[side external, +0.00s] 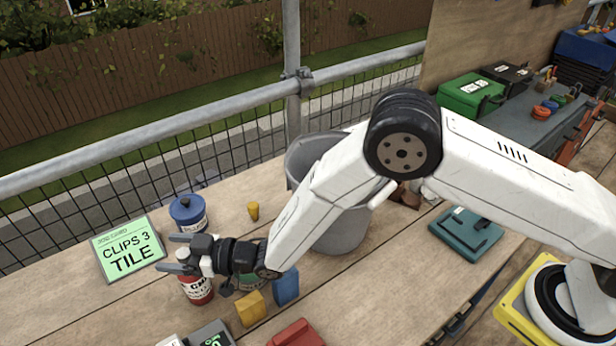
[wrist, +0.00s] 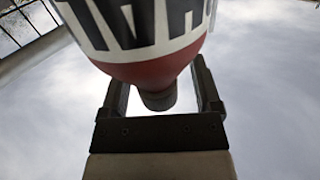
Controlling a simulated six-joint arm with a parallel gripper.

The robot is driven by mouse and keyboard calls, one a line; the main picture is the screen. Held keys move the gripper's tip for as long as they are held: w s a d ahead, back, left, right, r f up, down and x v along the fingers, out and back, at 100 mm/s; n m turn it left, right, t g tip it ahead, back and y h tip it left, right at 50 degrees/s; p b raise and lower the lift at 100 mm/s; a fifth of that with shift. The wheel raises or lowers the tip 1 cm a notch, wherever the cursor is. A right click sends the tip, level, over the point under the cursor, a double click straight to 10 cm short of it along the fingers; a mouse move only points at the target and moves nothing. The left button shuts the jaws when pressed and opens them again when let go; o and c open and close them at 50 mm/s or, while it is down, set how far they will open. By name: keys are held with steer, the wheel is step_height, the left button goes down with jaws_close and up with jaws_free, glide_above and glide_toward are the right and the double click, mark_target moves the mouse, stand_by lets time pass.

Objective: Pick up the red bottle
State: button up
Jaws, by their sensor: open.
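The red bottle (side external: 198,289) stands on the wooden planks at the lower left in the side view, with a white label and dark lettering. My gripper (side external: 178,254) is open, pointing left, at the bottle's upper part and partly hiding its top. In the wrist view the bottle (wrist: 150,40) fills the upper middle, with its red shoulder and darker neck toward the gripper base. The two fingers of my gripper (wrist: 160,80) stand on either side of the neck, with visible gaps. I cannot tell how deep the bottle sits between them.
Yellow (side external: 251,308) and blue (side external: 286,288) blocks lie to the right, with a grey device (side external: 211,335) in front. A grey bucket (side external: 342,232) stands farther right. Railing runs behind.

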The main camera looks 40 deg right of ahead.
stand_by(0.4)
jaws_close()
stand_by(1.3)
